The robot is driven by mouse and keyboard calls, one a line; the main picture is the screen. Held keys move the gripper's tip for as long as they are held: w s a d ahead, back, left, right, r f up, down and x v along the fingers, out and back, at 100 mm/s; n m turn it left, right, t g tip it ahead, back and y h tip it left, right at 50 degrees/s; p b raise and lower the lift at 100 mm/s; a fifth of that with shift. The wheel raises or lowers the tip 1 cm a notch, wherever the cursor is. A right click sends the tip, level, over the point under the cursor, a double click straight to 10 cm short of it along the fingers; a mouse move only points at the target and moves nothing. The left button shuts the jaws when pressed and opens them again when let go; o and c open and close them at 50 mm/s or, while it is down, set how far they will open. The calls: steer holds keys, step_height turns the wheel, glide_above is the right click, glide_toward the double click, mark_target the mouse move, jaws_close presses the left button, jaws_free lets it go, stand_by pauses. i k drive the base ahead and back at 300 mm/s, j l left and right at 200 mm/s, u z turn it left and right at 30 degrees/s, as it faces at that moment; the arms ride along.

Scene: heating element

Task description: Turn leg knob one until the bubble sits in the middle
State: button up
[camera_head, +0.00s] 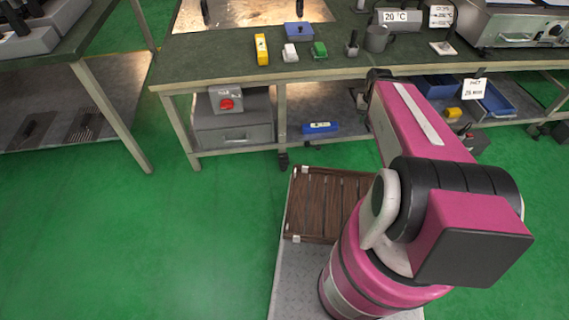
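My arm reaches over the front edge of the green-topped workbench (340,73). Dark parts at its far end, at my gripper (366,92), show only in part, and I cannot see the fingers or whether they hold anything. A blue bar with a pale label (320,127) lies on the lower shelf. A yellow block (262,49) stands on the benchtop. I cannot make out a bubble on either one.
A brown slatted crate (325,207) is in front. Green floor (150,240) is clear at left.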

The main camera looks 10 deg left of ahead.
mark_target(283, 159)
steer(key=k+l, duration=0.1)
steer(key=k, duration=0.25)
steer(key=k+l, duration=0.1)
steer(key=k, duration=0.25)
steer(key=l, duration=0.35)
steer(key=k+l, duration=0.15)
steer(key=l, duration=0.25)
steer(key=l+u, duration=0.1)
steer(key=l, duration=0.25)
steer(key=k, duration=0.05)
